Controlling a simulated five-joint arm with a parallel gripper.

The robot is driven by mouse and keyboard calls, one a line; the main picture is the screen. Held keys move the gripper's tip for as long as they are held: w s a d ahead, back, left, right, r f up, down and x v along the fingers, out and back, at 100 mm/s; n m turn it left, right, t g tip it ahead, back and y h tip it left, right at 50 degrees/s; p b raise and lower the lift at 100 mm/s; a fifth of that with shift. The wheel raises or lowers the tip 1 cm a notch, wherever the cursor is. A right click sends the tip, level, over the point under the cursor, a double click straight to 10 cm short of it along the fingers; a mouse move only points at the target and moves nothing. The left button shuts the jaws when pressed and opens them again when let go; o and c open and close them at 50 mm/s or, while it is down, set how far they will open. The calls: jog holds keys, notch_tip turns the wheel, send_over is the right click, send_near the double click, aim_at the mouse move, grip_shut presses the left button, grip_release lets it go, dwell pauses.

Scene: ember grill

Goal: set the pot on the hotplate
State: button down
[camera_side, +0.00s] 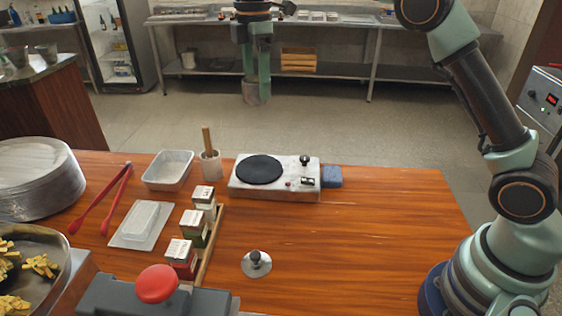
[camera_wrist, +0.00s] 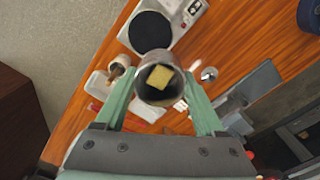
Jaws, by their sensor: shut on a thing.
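The pot (camera_side: 257,92) is a small grey metal cylinder hanging in the air, high above the hotplate in the side view. My gripper (camera_side: 256,80) is shut on it, with a green finger on each side. In the wrist view the pot (camera_wrist: 157,80) sits between the fingertips of my gripper (camera_wrist: 160,98), and a yellowish block (camera_wrist: 160,76) shows inside it. The hotplate (camera_side: 275,191) is a white unit with a round black plate (camera_side: 259,169) at the table's far edge. The black plate (camera_wrist: 150,31) also shows beyond the pot in the wrist view.
A cup with a wooden pestle (camera_side: 209,163) and a metal tray (camera_side: 168,170) stand left of the hotplate. A blue cloth (camera_side: 331,177) lies at its right. Several spice boxes (camera_side: 194,225) and a lid (camera_side: 256,263) are nearer. The table's right half is clear.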

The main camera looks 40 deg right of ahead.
jog(key=shift+w+d+f, duration=0.1)
jog(key=shift+w+d, duration=0.25)
jog(key=shift+w, duration=0.3)
jog(key=shift+w+d, duration=0.3)
jog(key=shift+w, duration=0.3)
send_over(259, 168)
notch_tip(259, 168, down, 20)
jog(key=shift+f, duration=0.15)
